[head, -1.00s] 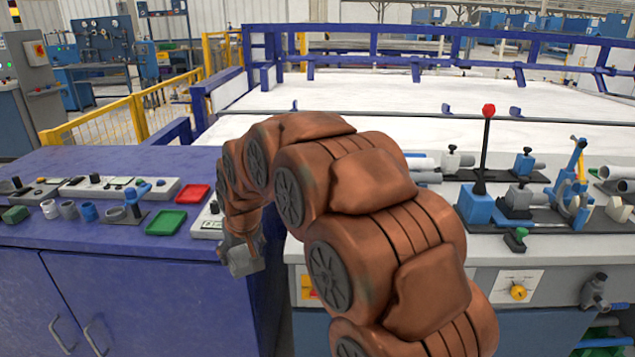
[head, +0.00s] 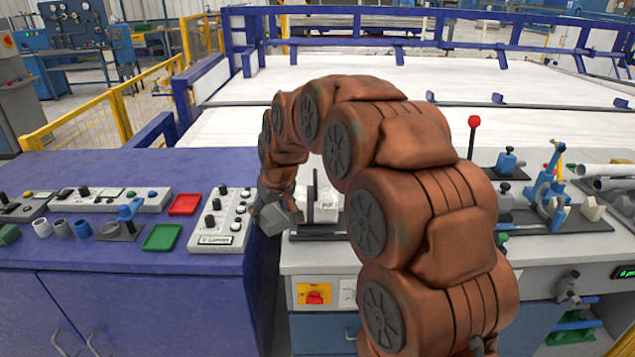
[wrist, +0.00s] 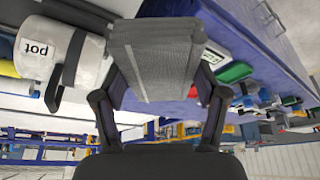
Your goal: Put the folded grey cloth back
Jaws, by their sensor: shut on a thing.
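The folded grey cloth (wrist: 155,60) fills the upper middle of the wrist view, a ribbed grey pad between the two dark fingers. My gripper (wrist: 160,92) is shut on it. In the head view my gripper (head: 276,208) hangs near the gap between the blue bench and the grey-fronted bench, just right of the control box. The cloth is hard to tell apart from the gripper there. My arm hides part of the right bench in the head view.
The control box (head: 222,220), red tray (head: 185,204) and green tray (head: 162,237) stand on the blue bench (head: 60,254). A dark stand (head: 313,205) is close right of my gripper. A white container marked "pot" (wrist: 33,55) shows in the wrist view. The blue bench's front is clear.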

